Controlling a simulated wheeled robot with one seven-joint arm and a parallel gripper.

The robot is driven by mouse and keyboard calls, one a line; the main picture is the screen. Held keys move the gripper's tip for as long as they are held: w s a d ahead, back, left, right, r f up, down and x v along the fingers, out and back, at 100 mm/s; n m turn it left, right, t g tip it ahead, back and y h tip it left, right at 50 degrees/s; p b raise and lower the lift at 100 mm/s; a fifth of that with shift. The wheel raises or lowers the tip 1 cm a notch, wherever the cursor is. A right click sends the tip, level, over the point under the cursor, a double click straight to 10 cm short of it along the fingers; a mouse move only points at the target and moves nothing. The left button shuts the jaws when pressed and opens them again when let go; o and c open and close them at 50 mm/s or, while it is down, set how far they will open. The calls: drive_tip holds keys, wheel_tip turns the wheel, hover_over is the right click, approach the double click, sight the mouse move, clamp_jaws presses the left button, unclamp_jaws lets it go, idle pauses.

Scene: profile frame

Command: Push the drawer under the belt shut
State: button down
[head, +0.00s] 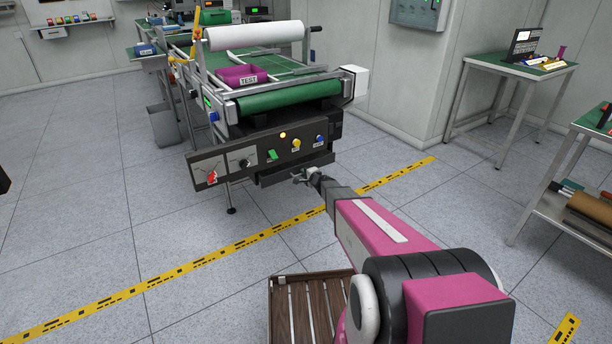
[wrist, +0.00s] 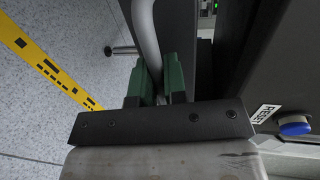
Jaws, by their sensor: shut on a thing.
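The dark grey drawer (head: 285,173) sits under the green belt (head: 290,98), below the control panel. Its front stands out a little from the machine. In the wrist view the drawer front (wrist: 178,35) is a dark plate with a dark gap to its right. My gripper (head: 308,176) is at the drawer front. In the wrist view its green fingers (wrist: 160,85) are shut on the light grey bar handle (wrist: 146,35), one on each side. The drawer's inside is hidden.
The control panel (head: 260,153) with coloured knobs overhangs the drawer; its blue button (wrist: 294,125) is close to my gripper's right. A pink TEST bin (head: 240,77) is on the belt. Floor in front is clear, crossed by a yellow line (head: 200,272). Tables stand at right.

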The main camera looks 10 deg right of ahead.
drive_tip(key=shift+r+x, duration=0.25)
drive_tip(key=shift+x, duration=0.95)
drive_tip(key=c, duration=1.2)
unclamp_jaws()
drive_tip(key=v, duration=1)
drive_tip(key=shift+s+d, duration=0.25)
drive_tip(key=shift+s, duration=0.05)
